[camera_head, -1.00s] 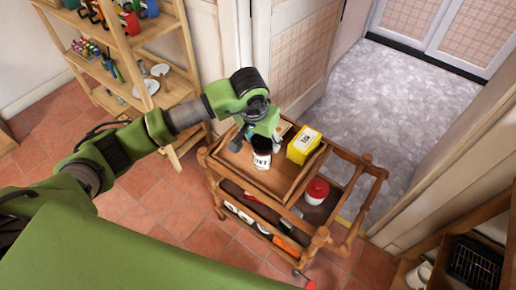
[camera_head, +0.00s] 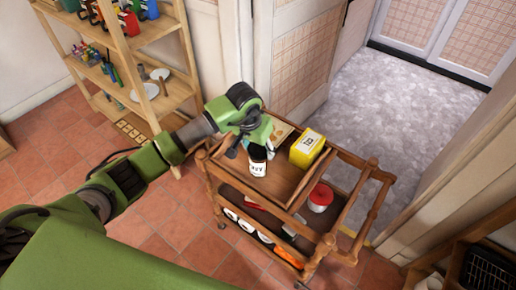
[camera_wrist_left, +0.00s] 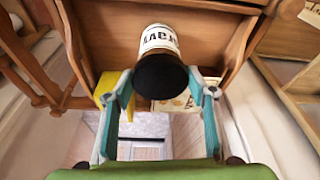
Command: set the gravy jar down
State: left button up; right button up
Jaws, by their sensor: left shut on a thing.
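The gravy jar (camera_head: 258,168) is small, with a white label with dark lettering and a dark lid. My left gripper (camera_head: 258,150) is shut on it from above, over the top tray of the wooden trolley (camera_head: 270,188). In the left wrist view the jar (camera_wrist_left: 158,42) shows its label and its black end between the two teal fingers of my left gripper (camera_wrist_left: 162,78). The jar looks upright and at or very near the tray surface; I cannot tell whether it touches. My right gripper is out of view.
A yellow tin (camera_head: 308,148) stands right of the jar, and a flat card (camera_head: 280,132) lies behind it. A red-lidded container (camera_head: 320,196) sits lower on the trolley's right side. A loaded wooden shelf (camera_head: 150,105) stands left. Bare tray shows in front of the jar.

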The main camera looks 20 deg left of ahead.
pick_arm(q)
jog(key=shift+f, duration=0.1)
jog(key=o, duration=1.9)
jog(key=shift+o, duration=0.2)
jog(key=shift+r, duration=0.25)
jog(key=p+v, duration=0.7)
jog(key=v, duration=0.4)
jog(key=shift+r+p, duration=0.35)
jog(key=shift+s, duration=0.1)
